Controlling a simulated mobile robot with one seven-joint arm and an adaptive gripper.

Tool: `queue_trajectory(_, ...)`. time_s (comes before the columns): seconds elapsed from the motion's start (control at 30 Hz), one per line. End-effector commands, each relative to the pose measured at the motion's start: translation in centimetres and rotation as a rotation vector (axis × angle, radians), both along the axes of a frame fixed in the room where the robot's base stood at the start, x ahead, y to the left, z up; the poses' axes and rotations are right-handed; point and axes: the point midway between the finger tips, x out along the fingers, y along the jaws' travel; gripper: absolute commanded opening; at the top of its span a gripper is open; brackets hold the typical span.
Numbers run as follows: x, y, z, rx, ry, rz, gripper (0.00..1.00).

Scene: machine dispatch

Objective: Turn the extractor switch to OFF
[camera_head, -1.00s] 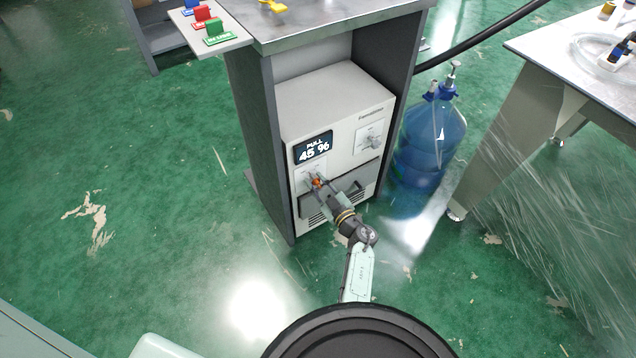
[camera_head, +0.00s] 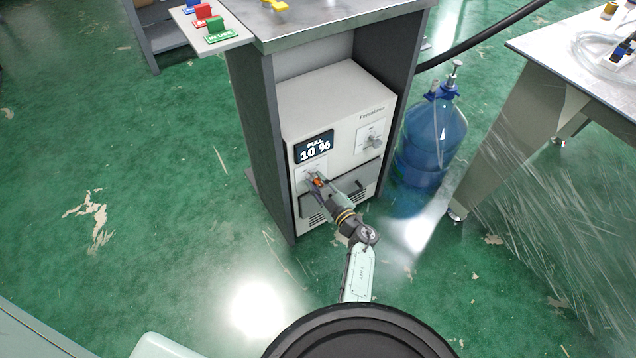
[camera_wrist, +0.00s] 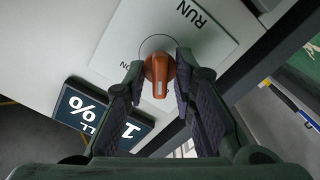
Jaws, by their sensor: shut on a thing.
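The extractor (camera_head: 340,95) is a pale box inside the open grey cabinet. Its display (camera_head: 313,148) reads "PULL 10 %", and it also shows in the wrist view (camera_wrist: 100,115). An orange switch knob (camera_wrist: 159,72) sits on a white plate (camera_wrist: 185,40) marked "RUN" and partly "ON" in the wrist view; other marks are hidden. My gripper (camera_head: 316,183) is at the knob below the display. In the wrist view its two fingers (camera_wrist: 160,88) stand on either side of the knob, shut on it.
A second switch plate (camera_head: 371,137) with a grey knob is at the box's upper right. A drawer handle (camera_head: 356,188) is right of my gripper. A blue water bottle (camera_head: 430,140) stands right of the cabinet. The cabinet's side walls flank the box.

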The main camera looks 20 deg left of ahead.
Motion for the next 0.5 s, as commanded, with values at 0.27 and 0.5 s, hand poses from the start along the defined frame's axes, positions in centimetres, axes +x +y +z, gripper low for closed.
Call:
queue_trajectory(0.27, -0.03, -0.05, -0.09, -0.001, 0.002, -0.001, 0.30)
queue_trajectory(0.5, -0.68, -0.95, -0.13, 0.001, 0.003, -0.003, 0.30)
